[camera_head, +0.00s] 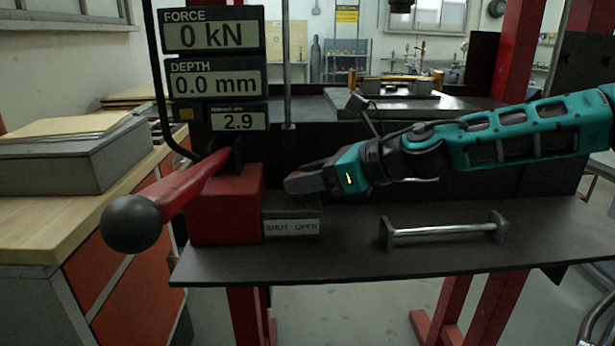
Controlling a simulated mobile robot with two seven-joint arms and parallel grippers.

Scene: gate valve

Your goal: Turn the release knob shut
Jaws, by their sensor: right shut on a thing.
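A small grey block (290,208) with a plate (292,228) lettered SHUT and OPEN sits against the right side of the red pump body (222,212). My right gripper (303,182) reaches in from the right, just above this block, and its fingers are shut on the release knob. The fingers cover the knob, so I cannot tell which way it is turned. My left gripper is not in view.
A red lever (190,182) with a black ball end (131,223) sticks out toward me. Displays (212,80) read 0 kN, 0.0 mm and 2.9. A metal bar handle (445,230) lies on the dark shelf (350,265). A wooden-topped bench stands left.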

